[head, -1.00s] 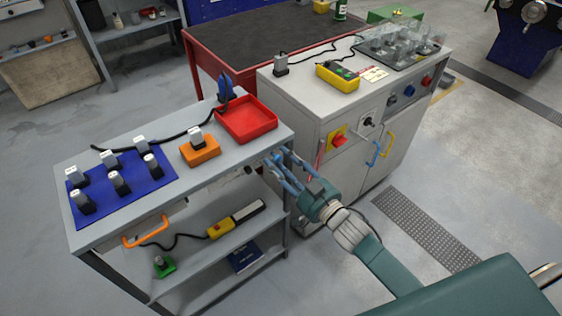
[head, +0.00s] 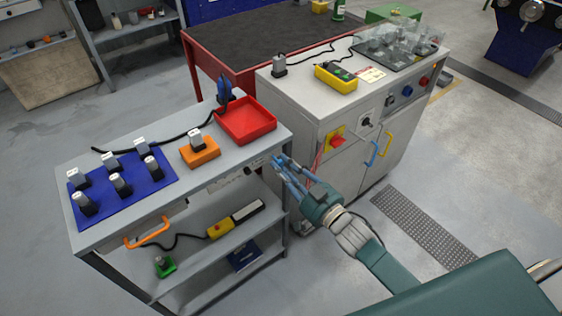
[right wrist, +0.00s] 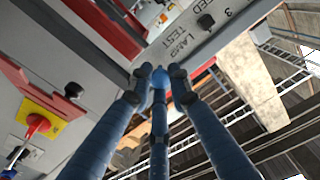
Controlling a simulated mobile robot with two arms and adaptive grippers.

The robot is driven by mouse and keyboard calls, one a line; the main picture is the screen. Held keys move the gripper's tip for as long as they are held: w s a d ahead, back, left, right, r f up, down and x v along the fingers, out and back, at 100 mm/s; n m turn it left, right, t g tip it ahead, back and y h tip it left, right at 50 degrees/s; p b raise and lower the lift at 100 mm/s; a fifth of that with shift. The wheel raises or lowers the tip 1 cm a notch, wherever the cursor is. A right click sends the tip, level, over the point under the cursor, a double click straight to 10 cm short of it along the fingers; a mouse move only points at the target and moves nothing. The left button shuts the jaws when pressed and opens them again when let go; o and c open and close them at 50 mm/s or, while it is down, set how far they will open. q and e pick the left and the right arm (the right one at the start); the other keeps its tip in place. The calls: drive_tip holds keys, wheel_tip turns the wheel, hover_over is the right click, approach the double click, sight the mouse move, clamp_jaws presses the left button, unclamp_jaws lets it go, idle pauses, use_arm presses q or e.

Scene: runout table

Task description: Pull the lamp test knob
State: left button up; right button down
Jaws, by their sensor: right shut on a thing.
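The LAMP TEST label (right wrist: 178,48) shows on the grey panel strip in the right wrist view. My right gripper (right wrist: 160,76) has its blue fingertips drawn together just beside that label, closed on the lamp test knob, which the fingertips hide. In the head view my right gripper (head: 278,161) is at the right end of the front panel strip of the grey bench (head: 225,158). I cannot tell how far the knob is out. Another black knob (right wrist: 205,21) sits farther along the strip. My left gripper is not in view.
A grey cabinet (head: 296,120) stands close to the right of the bench, with a red rotary switch on a yellow plate (head: 329,147) and a blue handle (head: 372,153). A red tray (head: 270,127) sits on the bench above my gripper.

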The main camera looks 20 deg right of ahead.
drive_tip(key=c, duration=1.6)
unclamp_jaws()
drive_tip(key=shift+f, duration=0.25)
drive_tip(key=shift+r, duration=0.1)
drive_tip(key=shift+s, duration=0.15)
drive_tip(key=v, duration=1.1)
drive_tip(key=shift+s+d, duration=0.15)
drive_tip(key=shift+s, duration=0.25)
